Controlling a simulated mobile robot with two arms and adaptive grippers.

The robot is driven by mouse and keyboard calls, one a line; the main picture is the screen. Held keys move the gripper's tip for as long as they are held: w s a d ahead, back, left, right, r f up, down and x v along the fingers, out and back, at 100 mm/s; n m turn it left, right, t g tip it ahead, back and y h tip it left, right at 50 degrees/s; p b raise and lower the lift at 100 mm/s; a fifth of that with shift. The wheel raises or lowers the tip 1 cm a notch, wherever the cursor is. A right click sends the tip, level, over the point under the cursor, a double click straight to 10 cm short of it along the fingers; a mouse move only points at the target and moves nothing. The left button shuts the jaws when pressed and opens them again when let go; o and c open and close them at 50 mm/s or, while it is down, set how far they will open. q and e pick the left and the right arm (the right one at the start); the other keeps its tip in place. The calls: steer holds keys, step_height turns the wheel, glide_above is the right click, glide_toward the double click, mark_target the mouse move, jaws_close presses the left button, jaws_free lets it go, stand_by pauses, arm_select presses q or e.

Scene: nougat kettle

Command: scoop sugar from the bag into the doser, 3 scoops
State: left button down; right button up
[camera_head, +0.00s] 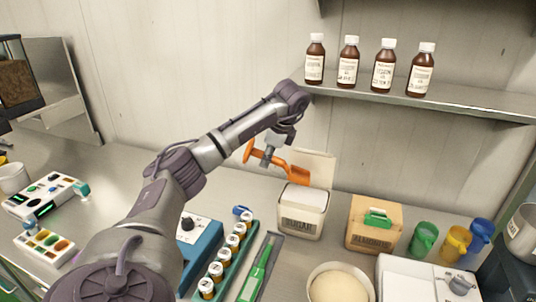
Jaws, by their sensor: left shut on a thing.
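My left gripper (268,157) is shut on the handle of an orange scoop (296,173). The scoop's bowl points right, over the open top of a cream container labelled SUGAR (298,223), which is the sugar bag. White sugar (304,197) shows inside, below the scoop. The bowl looks to be above the sugar; I cannot tell whether it touches or whether it carries any. I cannot tell for certain which thing is the doser. My right gripper is out of view.
A wooden box with a green scoop (377,218) stands right of the sugar, with green, yellow and blue cups beyond. In front are a bowl of pale powder (340,287), a vial rack (224,262) and a white appliance (415,283). A shelf (440,101) with brown bottles overhangs.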

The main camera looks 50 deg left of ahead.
mark_target(279, 159)
arm_select(q)
steer(key=shift+w+d+f+g+y+p, duration=0.25)
steer(key=shift+w+d+g+y+p, duration=0.25)
steer(key=shift+d+y+p, duration=0.25)
step_height(279, 159, down, 2)
steer(key=shift+w+g+y+b, duration=0.15)
steer(key=shift+g+y+b, duration=0.2)
steer(key=shift+b, duration=0.2)
steer(key=shift+f, duration=0.35)
step_height(279, 159, down, 7)
steer(key=t+h+b, duration=0.3)
steer(key=b, duration=0.5)
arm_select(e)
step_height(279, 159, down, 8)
arm_select(q)
steer(key=shift+s+a+r+t+h+p, duration=0.2)
steer(key=shift+s+a+r+h+p, duration=0.3)
steer(key=shift+r, duration=1.05)
steer(key=shift+s+a+r+t+h+p, duration=0.25)
steer(key=shift+r+p, duration=0.45)
steer(key=shift+r, duration=0.8)
steer(key=shift+s+a+r+t+h+p, duration=0.15)
steer(key=shift+r+h+p, duration=0.4)
steer(key=shift+r, duration=1)
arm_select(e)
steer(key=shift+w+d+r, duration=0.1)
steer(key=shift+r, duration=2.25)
